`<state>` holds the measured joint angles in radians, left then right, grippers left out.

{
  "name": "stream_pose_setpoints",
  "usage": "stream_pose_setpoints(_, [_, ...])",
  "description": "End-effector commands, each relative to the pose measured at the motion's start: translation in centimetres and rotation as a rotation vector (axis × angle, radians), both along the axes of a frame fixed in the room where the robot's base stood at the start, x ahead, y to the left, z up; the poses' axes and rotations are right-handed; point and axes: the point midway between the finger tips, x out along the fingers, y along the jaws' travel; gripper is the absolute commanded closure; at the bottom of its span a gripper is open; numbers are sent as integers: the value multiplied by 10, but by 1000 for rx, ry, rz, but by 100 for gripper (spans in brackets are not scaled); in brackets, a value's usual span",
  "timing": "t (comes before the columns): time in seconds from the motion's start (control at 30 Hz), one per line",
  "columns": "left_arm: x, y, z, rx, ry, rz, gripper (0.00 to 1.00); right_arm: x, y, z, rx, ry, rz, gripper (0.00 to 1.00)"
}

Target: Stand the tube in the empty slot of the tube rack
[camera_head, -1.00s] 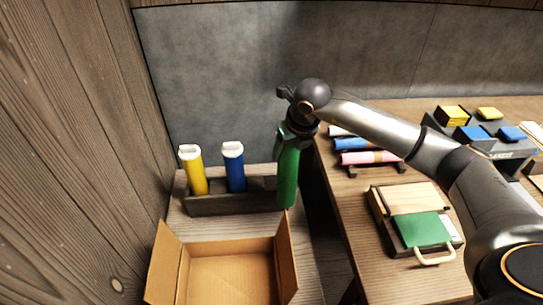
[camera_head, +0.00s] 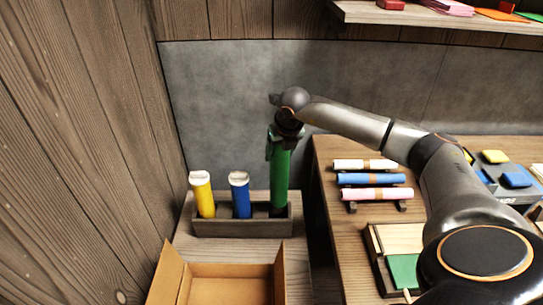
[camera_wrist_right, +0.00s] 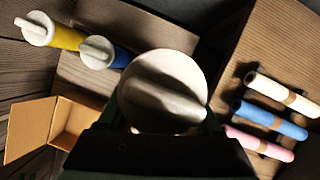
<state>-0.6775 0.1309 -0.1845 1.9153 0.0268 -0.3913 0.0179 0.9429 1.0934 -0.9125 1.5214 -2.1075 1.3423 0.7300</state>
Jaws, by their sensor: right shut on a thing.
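My right gripper (camera_head: 283,136) is shut on the upper part of the green tube (camera_head: 279,178) and holds it upright at the right end of the wooden tube rack (camera_head: 240,229). The tube's lower end is right at the dark right-hand slot; I cannot tell whether it is just above it or slightly inside. In the right wrist view the tube's pale ridged cap (camera_wrist_right: 162,90) fills the middle, between the fingers, and hides the slot. A yellow tube (camera_head: 204,199) and a blue tube (camera_head: 240,200) stand in the rack's other slots. My left gripper is not in view.
An open cardboard box (camera_head: 228,290) stands in front of the rack. A wooden wall is close on the left, a grey panel behind. On the table at right are rolls on a holder (camera_head: 372,180) and a wooden box with a green panel (camera_head: 400,240).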

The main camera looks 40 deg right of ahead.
Motion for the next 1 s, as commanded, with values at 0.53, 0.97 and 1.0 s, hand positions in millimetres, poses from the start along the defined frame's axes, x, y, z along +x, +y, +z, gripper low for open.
stream_pose_setpoints(0.53, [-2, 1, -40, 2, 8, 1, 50, 0, -1, -55, 1, 1, -3, 100])
stream_pose_setpoints(0.97, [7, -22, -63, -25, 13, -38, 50, 0, -1, -106, 0, 0, -2, 100])
stream_pose_setpoints(1.0, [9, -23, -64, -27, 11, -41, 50, 0, -1, -110, 0, 0, -2, 100])
